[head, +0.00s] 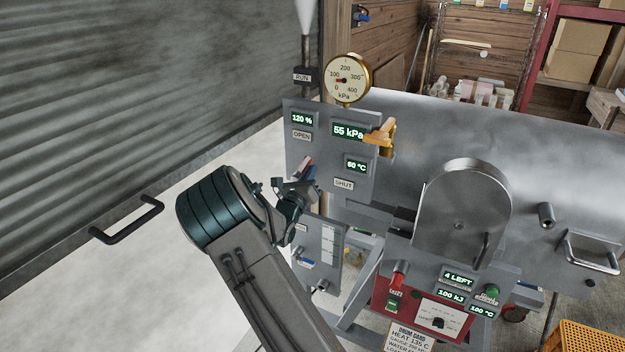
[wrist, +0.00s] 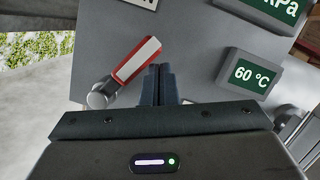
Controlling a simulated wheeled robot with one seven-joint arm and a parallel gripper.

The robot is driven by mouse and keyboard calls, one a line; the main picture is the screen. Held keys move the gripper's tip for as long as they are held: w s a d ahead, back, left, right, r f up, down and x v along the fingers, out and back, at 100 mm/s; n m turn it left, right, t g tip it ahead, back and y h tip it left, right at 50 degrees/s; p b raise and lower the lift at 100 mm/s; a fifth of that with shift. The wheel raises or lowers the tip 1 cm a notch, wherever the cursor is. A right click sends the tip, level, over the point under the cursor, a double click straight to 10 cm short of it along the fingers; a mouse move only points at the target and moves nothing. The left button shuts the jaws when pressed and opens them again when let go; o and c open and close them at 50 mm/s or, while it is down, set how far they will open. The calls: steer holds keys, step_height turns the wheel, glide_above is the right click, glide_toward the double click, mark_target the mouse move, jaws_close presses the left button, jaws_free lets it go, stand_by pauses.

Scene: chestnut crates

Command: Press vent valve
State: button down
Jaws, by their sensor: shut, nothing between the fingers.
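My gripper (head: 311,182) is in front of the grey control panel (head: 293,143), with its fingers together and empty. In the wrist view the shut fingertips (wrist: 160,72) point at the panel, just right of a red lever handle with a white strip (wrist: 137,60). The lever slants up to the right from a round metal pivot (wrist: 102,95). In the head view the red handle (head: 304,165) shows just above my gripper, between the OPEN and SHUT labels. I cannot tell whether the fingers touch it. Readouts show 120 %, 55 kPa and 60 °C.
A round gauge (head: 347,79) tops the panel, and a yellow handle (head: 380,136) juts from its right. White vapour (head: 305,15) rises from a pipe at the RUN label. A large grey drum (head: 400,110) fills the right. A shutter (head: 150,100) stands left, with clear floor before it.

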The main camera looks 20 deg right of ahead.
steer(key=shift+w+a+r, duration=0.6)
steer(key=shift+w+r, duration=0.05)
steer(key=shift+r, duration=0.2)
steer(key=shift+w+a+r, duration=0.3)
steer(key=shift+w+a, duration=0.1)
steer(key=shift+w, duration=0.2)
steer(key=shift+s+d, duration=0.1)
steer(key=shift+s, duration=0.1)
steer(key=b, duration=0.3)
glide_toward(303, 161)
steer(key=s+d+r, duration=0.2)
steer(key=s, duration=0.3)
steer(key=shift+w+d, duration=0.15)
steer(key=shift+d, duration=0.05)
